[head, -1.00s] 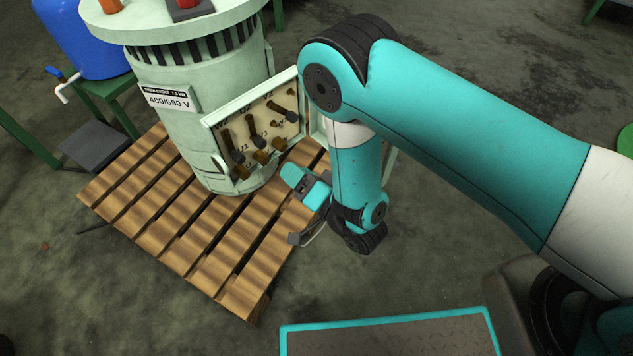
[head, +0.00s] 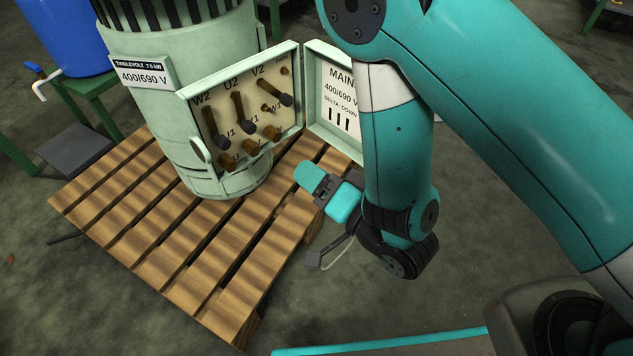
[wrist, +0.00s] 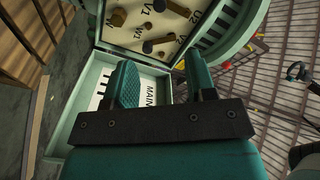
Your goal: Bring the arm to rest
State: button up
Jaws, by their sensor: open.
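My gripper (head: 318,180) is beside the open terminal box, to the right of the motor and above the pallet's right edge in the head view. In the wrist view its two teal fingers (wrist: 162,84) stand apart with nothing between them. The terminal box (head: 240,105) has several brass posts and dark links, with labels such as W2, U2 and V2. Its open lid (head: 335,95) carries a "MAIN 400/690 V DELTA: DOWN" label and is partly hidden behind my arm. In the wrist view the lid (wrist: 82,112) lies behind the fingers.
The pale green motor (head: 165,110) stands on a wooden pallet (head: 175,245). A blue barrel (head: 60,35) sits on a green stand (head: 105,95) at the left. Bare floor (head: 335,310) lies in front of the pallet.

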dwell(0.4)
jog(key=w+d+r+n+g+h+p, duration=0.25)
jog(key=r+g+h+p, duration=0.3)
jog(key=r, duration=0.65)
jog(key=s+d+r+n+g+h+p, duration=0.2)
jog(key=s+d+r+n+g+p, duration=0.45)
jog(key=s+r, duration=0.8)
jog(key=d+r+g+p, duration=0.1)
jog(key=d+r+p, duration=0.2)
jog(key=r+p, duration=3.3)
notch_tip(320, 180, up, 2)
jog(key=shift+s+r+n+g, duration=0.15)
jog(key=shift+s+n+g, duration=0.15)
jog(key=shift+n, duration=0.1)
